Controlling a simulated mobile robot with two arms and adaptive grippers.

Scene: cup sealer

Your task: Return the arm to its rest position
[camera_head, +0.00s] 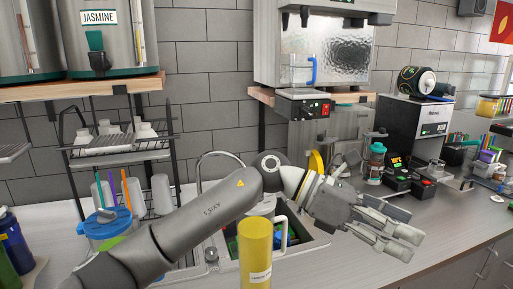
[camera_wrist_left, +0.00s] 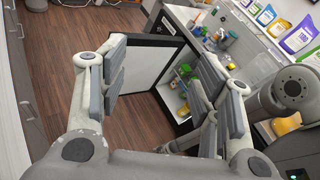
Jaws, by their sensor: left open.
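My left arm (camera_head: 208,212) reaches in from the lower left of the head view and crosses in front of the sink. My left gripper (camera_head: 408,236) hangs over the counter's front area, right of the sink, with its fingers pointing right. In the left wrist view the gripper (camera_wrist_left: 160,68) is open, its two grey pads wide apart. Nothing is between them; the wooden floor and an open cabinet door show beyond. My right gripper is in neither view.
A yellow cylinder (camera_head: 255,252) stands in front of my left forearm. The sink (camera_head: 308,240) lies behind the arm. A teal-capped bottle (camera_head: 376,160) and a machine with a roll on top (camera_head: 418,125) stand at the back right. The wrist view shows an open low cabinet (camera_wrist_left: 150,65).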

